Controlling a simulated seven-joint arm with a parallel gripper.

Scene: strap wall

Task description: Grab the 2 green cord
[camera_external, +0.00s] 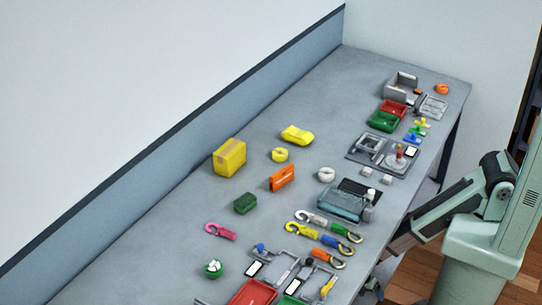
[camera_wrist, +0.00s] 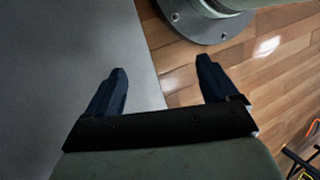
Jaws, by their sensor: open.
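A hooked cord with a green section (camera_external: 339,230) lies on the table in the external view, with a grey hook at its left end and a ring at its right end. I cannot make out a second green cord. My gripper (camera_wrist: 162,64) is open and empty in the wrist view, over the table edge and apart from the cords. No cord shows in the wrist view. In the external view the gripper cannot be made out clearly.
A pink cord (camera_external: 220,231), green block (camera_external: 245,203) and teal case (camera_external: 340,205) are nearby. The table (camera_external: 160,245) is clear at left.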

